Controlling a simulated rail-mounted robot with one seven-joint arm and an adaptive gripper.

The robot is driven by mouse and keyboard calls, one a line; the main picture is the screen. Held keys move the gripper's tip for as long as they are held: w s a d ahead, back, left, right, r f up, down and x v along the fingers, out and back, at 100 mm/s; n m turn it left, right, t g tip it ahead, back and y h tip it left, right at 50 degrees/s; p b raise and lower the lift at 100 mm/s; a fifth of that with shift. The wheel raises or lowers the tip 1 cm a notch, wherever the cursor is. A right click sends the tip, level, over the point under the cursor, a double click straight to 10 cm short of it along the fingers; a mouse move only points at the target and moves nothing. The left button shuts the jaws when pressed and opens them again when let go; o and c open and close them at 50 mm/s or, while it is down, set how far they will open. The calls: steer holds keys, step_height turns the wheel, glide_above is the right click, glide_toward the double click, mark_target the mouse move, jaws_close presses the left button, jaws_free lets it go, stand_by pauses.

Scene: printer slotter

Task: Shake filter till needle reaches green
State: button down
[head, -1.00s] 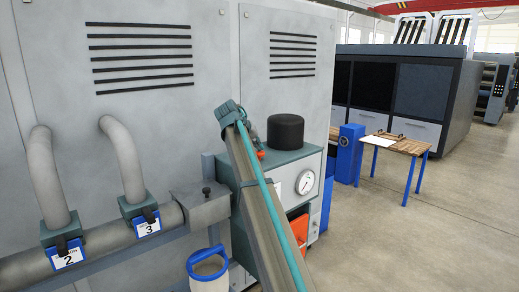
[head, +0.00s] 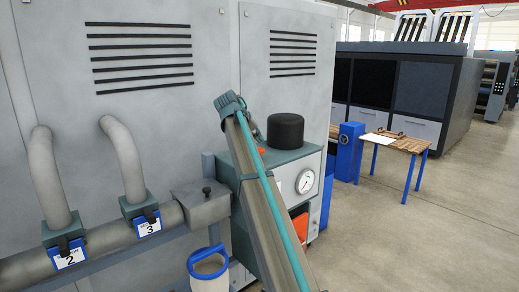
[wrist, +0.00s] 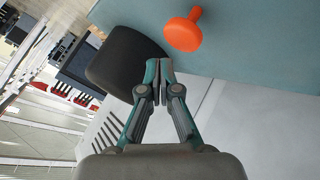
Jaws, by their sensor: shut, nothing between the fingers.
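The filter unit (head: 283,171) is a grey-green cabinet beside the large grey machine. A round white gauge (head: 306,181) is on its front; its needle is too small to read. In the wrist view an orange knob (wrist: 183,33) on a short stem sticks out from the cabinet's grey-green face; in the head view a bit of orange (head: 262,151) shows beside my arm. My gripper (wrist: 160,88) is shut and empty, apart from the knob, its tips below and left of it in the wrist view. In the head view my arm mostly hides the gripper.
A black cylinder (head: 285,131) stands on top of the cabinet, close to my fingers in the wrist view (wrist: 120,62).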

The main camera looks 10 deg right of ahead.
steer(key=shift+r+p, duration=0.7)
steer(key=shift+r, duration=1.5)
